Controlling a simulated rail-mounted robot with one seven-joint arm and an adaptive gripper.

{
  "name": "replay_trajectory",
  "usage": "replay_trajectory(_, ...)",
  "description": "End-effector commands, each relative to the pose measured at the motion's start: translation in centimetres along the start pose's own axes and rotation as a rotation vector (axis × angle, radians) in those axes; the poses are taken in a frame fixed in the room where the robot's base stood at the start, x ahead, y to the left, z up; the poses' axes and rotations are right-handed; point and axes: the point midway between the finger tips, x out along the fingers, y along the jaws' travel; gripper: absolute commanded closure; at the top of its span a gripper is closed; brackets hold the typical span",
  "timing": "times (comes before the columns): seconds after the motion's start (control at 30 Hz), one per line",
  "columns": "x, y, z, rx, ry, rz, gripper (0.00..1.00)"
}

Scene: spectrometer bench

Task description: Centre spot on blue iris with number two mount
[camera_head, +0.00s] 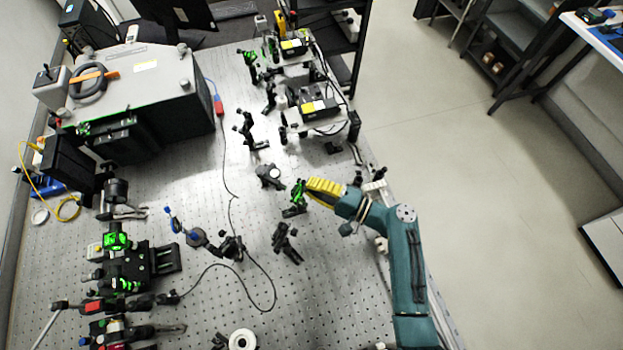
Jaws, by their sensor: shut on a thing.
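My gripper (308,187), with a yellow body, reaches in from the right. Its tips are at a small, green-lit mount (297,194) on the bench, and it is shut on a part of that mount. The exact part is hidden by the gripper and too small to tell. I cannot read a number on any mount. A blue-ringed optic (197,238), which may be the blue iris, stands at left centre, apart from my gripper. A small blue piece (170,214) is beside it. I cannot make out a light spot on it.
The perforated bench (330,285) has free room at front right. Black post mounts (286,243) stand nearby. A large grey instrument (150,90) fills the back left. Green-lit optics (117,241) crowd the front left. A thin cable (232,205) crosses the middle. Yellow-labelled boxes (318,108) stand behind.

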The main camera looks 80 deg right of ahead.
Motion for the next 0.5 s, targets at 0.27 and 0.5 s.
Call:
replay_trajectory(0.27,-0.03,0.02,-0.12,-0.002,0.004,0.001,0.55)
replay_trajectory(0.5,-0.03,0.07,-0.05,-0.001,0.002,0.001,0.55)
